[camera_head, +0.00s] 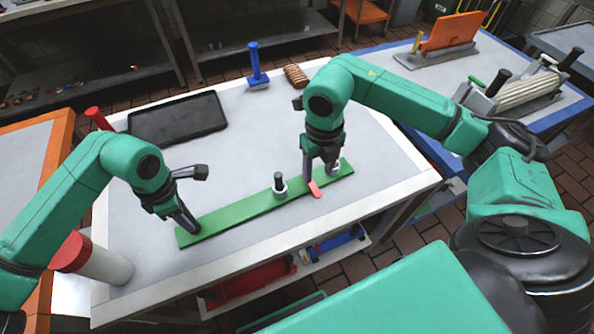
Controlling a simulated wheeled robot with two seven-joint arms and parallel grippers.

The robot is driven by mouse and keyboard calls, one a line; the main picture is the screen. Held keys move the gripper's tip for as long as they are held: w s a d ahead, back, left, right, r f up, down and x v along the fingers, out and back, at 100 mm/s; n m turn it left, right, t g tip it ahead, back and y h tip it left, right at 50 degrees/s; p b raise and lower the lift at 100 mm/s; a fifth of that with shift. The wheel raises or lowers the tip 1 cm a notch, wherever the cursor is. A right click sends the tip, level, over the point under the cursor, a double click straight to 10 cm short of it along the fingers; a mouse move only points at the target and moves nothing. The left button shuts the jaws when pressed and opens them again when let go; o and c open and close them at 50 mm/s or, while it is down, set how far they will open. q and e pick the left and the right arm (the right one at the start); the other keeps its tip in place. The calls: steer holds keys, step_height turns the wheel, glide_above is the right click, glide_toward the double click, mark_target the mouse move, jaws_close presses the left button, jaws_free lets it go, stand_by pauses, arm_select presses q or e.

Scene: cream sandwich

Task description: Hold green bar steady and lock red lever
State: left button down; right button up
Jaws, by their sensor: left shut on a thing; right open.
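The long green bar (240,211) lies flat across the table, slanting up from lower left to the right. My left gripper (193,230) is shut on the bar's left end. The small red lever (315,189) sits on the bar toward its right end, pointing to the bar's near edge. My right gripper (319,176) is open, with its fingers just above and around the lever area; I cannot tell whether they touch it. A black knob on a white base (280,187) stands upright on the bar between my two grippers.
A black tray (178,118) lies at the back left of the white table (240,135). A blue-handled tool (257,68) and a brown ridged roll (296,76) are at the back. A white cylinder with a red end (95,260) is at the left edge. The middle is clear.

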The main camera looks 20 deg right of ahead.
mark_target(316, 191)
step_height(316, 191, down, 7)
jaws_close()
steer(key=shift+r, duration=0.1)
stand_by(1.4)
